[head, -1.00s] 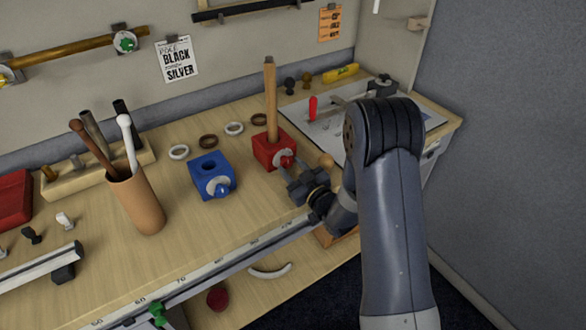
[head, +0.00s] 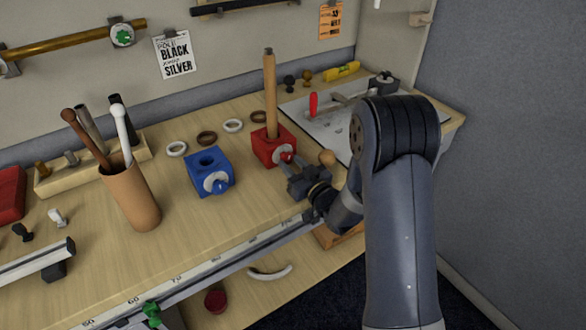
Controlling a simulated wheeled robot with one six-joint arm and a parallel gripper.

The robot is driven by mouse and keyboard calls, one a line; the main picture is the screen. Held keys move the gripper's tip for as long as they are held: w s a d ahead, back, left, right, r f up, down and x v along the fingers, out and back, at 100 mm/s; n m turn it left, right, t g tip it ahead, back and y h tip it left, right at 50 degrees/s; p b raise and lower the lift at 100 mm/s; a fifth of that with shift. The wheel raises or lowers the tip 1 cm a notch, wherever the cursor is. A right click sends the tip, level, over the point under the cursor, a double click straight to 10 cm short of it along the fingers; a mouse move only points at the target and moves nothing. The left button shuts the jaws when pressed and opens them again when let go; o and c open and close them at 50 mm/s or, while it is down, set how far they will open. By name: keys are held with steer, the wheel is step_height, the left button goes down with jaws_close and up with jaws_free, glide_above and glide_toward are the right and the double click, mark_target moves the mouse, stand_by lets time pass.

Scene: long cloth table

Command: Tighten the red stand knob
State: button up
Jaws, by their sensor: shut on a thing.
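The red stand (head: 268,149) is a block on the wooden table with an upright wooden rod (head: 270,95) standing in its top. The red knob (head: 286,151) is on a pale round disc on the block's front right side. My gripper (head: 293,167) is at this knob, with its jaws closed on it. The jaws hide part of the knob. The blue stand (head: 208,170), with a blue knob (head: 221,186) and an open hole on top, sits to the left of the red stand and apart from my gripper.
A brown cup (head: 134,200) holding several rods stands at left. Rings (head: 233,125) lie behind the stands. A ruler strip (head: 215,256) runs along the table's front edge. A grey board (head: 325,125) with tools lies at back right.

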steer(key=o, duration=1)
steer(key=b+v, duration=0.2)
steer(key=v, duration=0.8)
steer(key=shift+s+d, duration=0.25)
steer(key=shift+s, duration=0.1)
